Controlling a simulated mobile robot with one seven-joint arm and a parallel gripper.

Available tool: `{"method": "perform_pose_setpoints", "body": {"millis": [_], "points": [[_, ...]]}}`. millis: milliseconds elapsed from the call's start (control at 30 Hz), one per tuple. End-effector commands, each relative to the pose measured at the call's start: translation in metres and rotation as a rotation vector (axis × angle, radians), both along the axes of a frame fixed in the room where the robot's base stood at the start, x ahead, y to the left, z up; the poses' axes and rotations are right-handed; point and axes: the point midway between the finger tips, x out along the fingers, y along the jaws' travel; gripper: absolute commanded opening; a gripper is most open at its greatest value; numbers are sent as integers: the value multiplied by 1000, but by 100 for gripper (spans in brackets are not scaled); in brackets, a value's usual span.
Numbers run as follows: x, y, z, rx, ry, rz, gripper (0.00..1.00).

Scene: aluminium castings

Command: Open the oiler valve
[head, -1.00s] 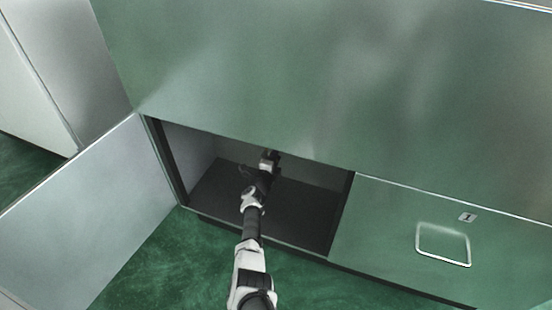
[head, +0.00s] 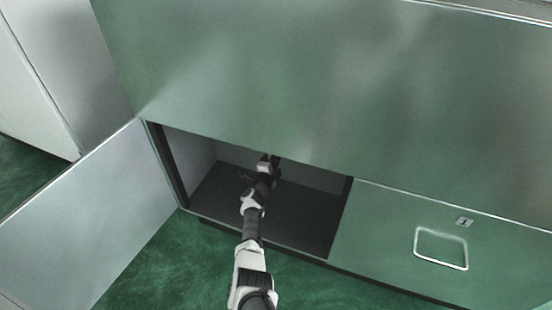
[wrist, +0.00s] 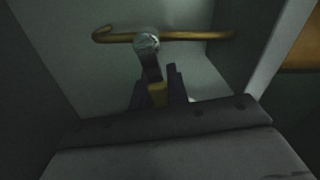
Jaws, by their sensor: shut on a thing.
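The oiler valve (wrist: 146,42) shows in the wrist view as a round metal body on a brass-coloured pipe (wrist: 190,36). A dark lever hangs down from it to a yellow part (wrist: 158,93), tilted slightly. My gripper (wrist: 157,88) is shut on this yellow lever end, with a dark finger on either side. In the head view my gripper (head: 267,162) is inside the open cabinet compartment, close under its upper edge. The valve is hidden there behind the upper panel.
The compartment floor (head: 300,216) is dark and bare around my arm. An open door (head: 90,215) stands at the left.

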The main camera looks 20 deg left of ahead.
Motion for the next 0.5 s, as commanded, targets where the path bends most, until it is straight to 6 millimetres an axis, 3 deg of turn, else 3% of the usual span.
{"method": "perform_pose_setpoints", "body": {"millis": [500], "points": [[0,9,20,-453,17,1,0]]}}
